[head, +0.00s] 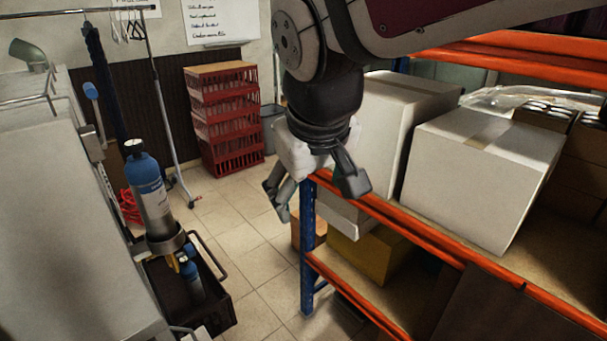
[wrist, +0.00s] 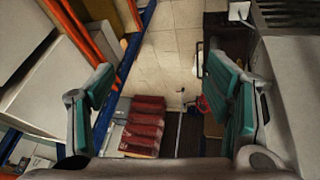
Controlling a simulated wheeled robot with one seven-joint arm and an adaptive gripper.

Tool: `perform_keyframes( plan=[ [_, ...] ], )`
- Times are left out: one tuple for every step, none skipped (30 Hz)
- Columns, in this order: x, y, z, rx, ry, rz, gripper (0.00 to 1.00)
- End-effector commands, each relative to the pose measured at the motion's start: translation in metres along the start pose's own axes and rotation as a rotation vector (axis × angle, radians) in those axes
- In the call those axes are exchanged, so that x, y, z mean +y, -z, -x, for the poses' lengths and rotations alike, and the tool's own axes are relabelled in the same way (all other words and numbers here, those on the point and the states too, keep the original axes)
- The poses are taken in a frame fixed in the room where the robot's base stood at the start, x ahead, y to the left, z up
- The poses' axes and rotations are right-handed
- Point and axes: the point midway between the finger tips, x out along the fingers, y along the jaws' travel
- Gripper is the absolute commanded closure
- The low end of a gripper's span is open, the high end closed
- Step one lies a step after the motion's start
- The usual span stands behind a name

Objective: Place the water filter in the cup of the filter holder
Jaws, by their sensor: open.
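The water filter (head: 150,192) is a grey cylinder with a blue top and a blue-and-white label, upright at the left of the head view. Its lower end is in or behind the dark ring-shaped cup of the filter holder (head: 166,244) beside the pale cabinet; how deep it sits is hidden. A smaller blue-and-grey cylinder (head: 192,277) is below it. My gripper (head: 318,197) hangs to the right of the filter, well apart from it, open and empty. In the wrist view my gripper (wrist: 162,95) has its fingers spread wide with nothing between them; I cannot make out the filter there.
An orange-and-blue shelf rack (head: 308,245) with white boxes (head: 480,170) stands close to the right of my gripper. A black crate (head: 215,313) is under the holder. Red stacked crates (head: 222,118) stand at the back. Tiled floor lies free between.

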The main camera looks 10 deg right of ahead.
Motion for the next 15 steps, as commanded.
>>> perform_keyframes(
  plan=[
    [0.013, -0.019, 0.01, 0.013, -0.009, -0.044, 0.28],
    [0.019, -0.031, 0.014, 0.016, -0.009, -0.071, 0.28],
    [0.026, -0.045, 0.019, 0.021, -0.005, -0.106, 0.28],
    [0.03, -0.056, 0.022, 0.025, -0.002, -0.131, 0.28],
    [0.034, -0.066, 0.024, 0.031, 0.004, -0.154, 0.28],
    [0.038, -0.078, 0.027, 0.038, 0.012, -0.182, 0.28],
    [0.04, -0.086, 0.028, 0.042, 0.019, -0.2, 0.28],
    [0.042, -0.093, 0.03, 0.046, 0.026, -0.217, 0.28],
    [0.044, -0.102, 0.031, 0.05, 0.036, -0.238, 0.28],
    [0.044, -0.107, 0.031, 0.054, 0.043, -0.25, 0.28],
    [0.045, -0.112, 0.032, 0.056, 0.049, -0.261, 0.28],
    [0.045, -0.117, 0.032, 0.059, 0.055, -0.271, 0.28],
    [0.046, -0.119, 0.032, 0.061, 0.059, -0.277, 0.28],
    [0.046, -0.121, 0.032, 0.062, 0.062, -0.282, 0.28],
    [0.046, -0.123, 0.032, 0.063, 0.064, -0.285, 0.28]
  ],
)
